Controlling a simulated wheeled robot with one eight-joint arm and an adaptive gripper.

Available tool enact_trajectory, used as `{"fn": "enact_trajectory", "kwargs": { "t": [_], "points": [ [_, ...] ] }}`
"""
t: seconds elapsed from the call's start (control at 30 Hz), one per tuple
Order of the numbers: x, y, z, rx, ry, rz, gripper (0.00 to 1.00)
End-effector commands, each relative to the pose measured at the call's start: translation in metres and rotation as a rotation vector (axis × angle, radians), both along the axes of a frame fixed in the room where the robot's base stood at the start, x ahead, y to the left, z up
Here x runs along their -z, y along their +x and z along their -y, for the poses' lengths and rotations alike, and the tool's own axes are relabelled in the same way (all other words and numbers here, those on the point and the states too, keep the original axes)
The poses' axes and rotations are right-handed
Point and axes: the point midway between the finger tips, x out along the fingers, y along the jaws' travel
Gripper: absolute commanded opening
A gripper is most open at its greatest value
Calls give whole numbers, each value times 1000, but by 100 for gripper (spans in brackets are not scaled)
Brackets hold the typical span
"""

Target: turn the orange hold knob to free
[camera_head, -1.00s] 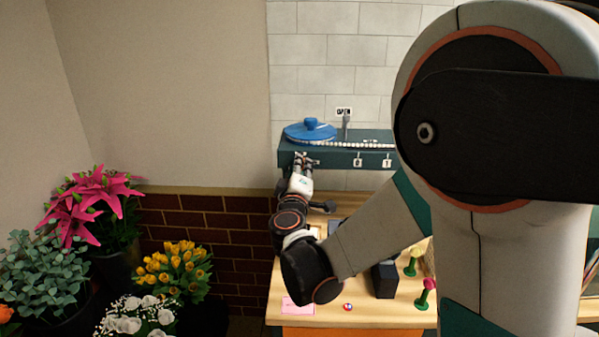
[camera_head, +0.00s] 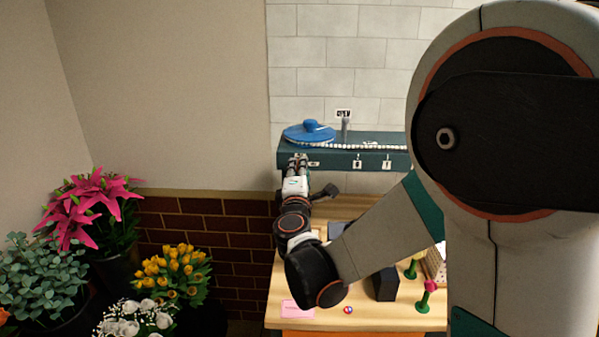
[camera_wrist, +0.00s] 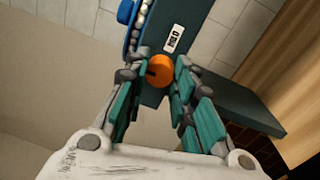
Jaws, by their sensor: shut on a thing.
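The orange hold knob (camera_wrist: 160,71) sits on the dark teal panel (camera_wrist: 219,31) in the wrist view, beside a white label (camera_wrist: 174,38) reading HOLD. A dark mark shows on the knob's left side. My gripper (camera_wrist: 160,76) is shut on the knob, with one teal-padded finger on each side of it. In the head view my gripper (camera_head: 298,161) is at the left end of the teal shelf's front (camera_head: 335,159), and it hides the knob there.
A blue round lid (camera_head: 308,132) and a row of white beads (camera_head: 365,146) lie on the shelf above. The wooden table (camera_head: 360,322) below holds a pink card (camera_head: 297,310), a dark block (camera_head: 386,286) and small pegs. Potted flowers (camera_head: 172,268) stand at the left.

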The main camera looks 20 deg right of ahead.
Motion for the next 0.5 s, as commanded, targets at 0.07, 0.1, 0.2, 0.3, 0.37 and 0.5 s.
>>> {"fn": "enact_trajectory", "kwargs": {
  "t": [0.07,0.1,0.2,0.3,0.37,0.5],
  "points": [
    [1,0,0,-1,-5,-2,0],
    [1,0,0,-2,-7,-3,0],
    [1,0,0,-1,-8,-3,0],
    [1,0,0,-2,-7,-3,0],
    [1,0,0,-2,-7,-3,0],
    [1,0,0,-2,-7,-3,40]
  ]
}}
